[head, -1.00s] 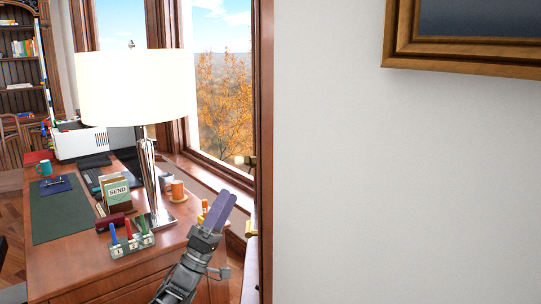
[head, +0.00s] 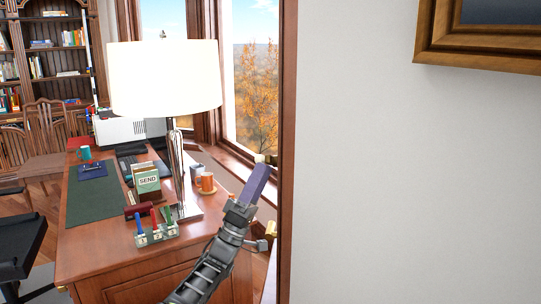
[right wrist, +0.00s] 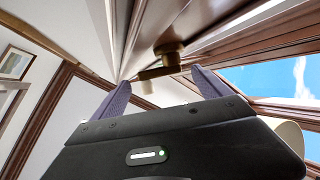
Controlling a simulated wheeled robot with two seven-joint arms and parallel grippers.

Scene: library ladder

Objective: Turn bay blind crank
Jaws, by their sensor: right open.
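The bay blind crank shows in the right wrist view as a brass hub and arm (right wrist: 168,58) on the wooden window frame, with a pale knob hanging from the arm. In the head view a small part of it (head: 265,159) shows at the window's edge, just past my right gripper's tips. My right gripper (head: 262,178) is open and points up toward it. In the right wrist view the crank appears in the gap between the two purple fingers (right wrist: 160,88), seemingly beyond the tips; contact is not visible. My left gripper is out of view.
The desk (head: 105,245) holds a lamp (head: 165,80), an orange mug (head: 207,182), a letter box (head: 146,178) and a stamp rack (head: 156,232) left of my right arm. A white wall (head: 400,180) closes the right side. A chair (head: 20,250) stands at lower left.

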